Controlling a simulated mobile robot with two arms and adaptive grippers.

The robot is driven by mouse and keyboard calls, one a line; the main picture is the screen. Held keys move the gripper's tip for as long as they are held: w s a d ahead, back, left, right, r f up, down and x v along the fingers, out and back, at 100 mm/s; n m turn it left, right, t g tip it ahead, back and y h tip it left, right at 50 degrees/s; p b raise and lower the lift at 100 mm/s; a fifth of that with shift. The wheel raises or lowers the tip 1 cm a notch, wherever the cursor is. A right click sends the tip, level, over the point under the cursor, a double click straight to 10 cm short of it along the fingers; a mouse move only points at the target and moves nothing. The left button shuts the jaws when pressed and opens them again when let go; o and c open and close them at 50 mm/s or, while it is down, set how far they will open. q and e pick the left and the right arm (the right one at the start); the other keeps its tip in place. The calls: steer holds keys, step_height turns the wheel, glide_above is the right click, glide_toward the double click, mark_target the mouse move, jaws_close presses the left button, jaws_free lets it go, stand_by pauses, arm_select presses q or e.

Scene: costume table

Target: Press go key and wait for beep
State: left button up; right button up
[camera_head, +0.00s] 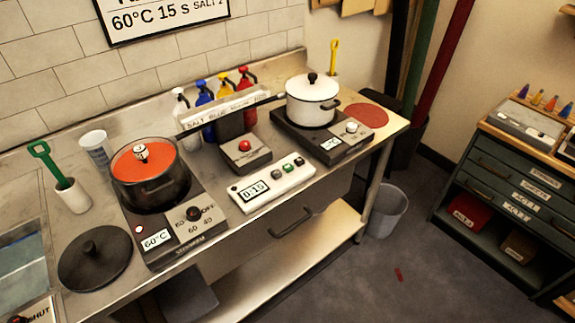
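A white timer (275,187) lies near the front edge of the steel table, its display reading 0:15. Any lettering on the keys is too small to read. Nothing touches the timer. Neither of my grippers is in view.
A dark pot with orange contents (142,163) stands on the left hot plate, which reads 60°C. A white lidded pot (312,102) stands on the right hot plate. A box with a red button (245,150) sits behind the timer. Colored bottles (204,98) stand at the wall.

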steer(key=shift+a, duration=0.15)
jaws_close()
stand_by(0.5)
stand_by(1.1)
